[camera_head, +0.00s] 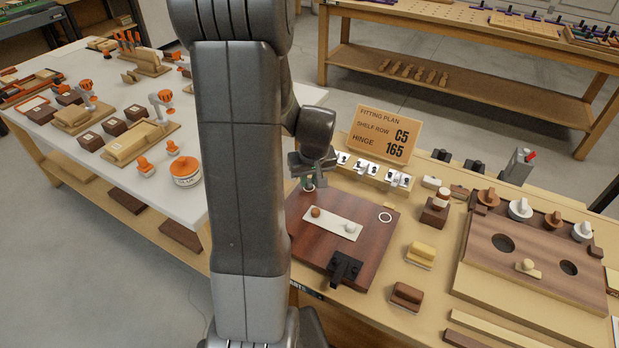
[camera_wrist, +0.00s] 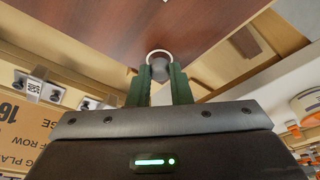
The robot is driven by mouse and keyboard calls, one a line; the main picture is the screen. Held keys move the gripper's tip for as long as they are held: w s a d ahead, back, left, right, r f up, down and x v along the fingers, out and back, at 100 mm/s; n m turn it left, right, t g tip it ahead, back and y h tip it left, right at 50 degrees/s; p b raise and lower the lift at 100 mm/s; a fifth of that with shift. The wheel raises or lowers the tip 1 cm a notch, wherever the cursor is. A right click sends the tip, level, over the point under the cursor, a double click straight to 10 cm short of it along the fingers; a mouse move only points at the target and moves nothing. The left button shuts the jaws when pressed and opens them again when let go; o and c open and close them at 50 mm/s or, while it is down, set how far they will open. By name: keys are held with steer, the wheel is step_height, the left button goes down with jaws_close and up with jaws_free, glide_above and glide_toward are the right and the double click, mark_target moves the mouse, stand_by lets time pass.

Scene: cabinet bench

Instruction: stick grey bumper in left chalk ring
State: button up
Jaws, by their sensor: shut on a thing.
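My gripper (camera_head: 309,181) is at the far left corner of a dark brown board (camera_head: 365,244). In the wrist view its green fingers (camera_wrist: 160,78) are shut on the small round grey bumper (camera_wrist: 159,71). The white left chalk ring (camera_wrist: 159,53) shows just behind and around the bumper there. I cannot tell whether the bumper touches the board. The right chalk ring (camera_head: 385,217) is bare near the board's far right corner. In the head view the bumper is too small and covered to make out.
A black fitting (camera_head: 345,268) sits at the board's near edge.

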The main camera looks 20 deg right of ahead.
steer(key=shift+f+b, duration=0.5)
stand_by(1.8)
steer(key=o, duration=1.3)
steer(key=shift+r, duration=0.1)
steer(key=shift+r, duration=0.15)
steer(key=shift+r+p, duration=2.55)
steer(key=shift+r, duration=1.15)
steer(key=shift+f, duration=0.2)
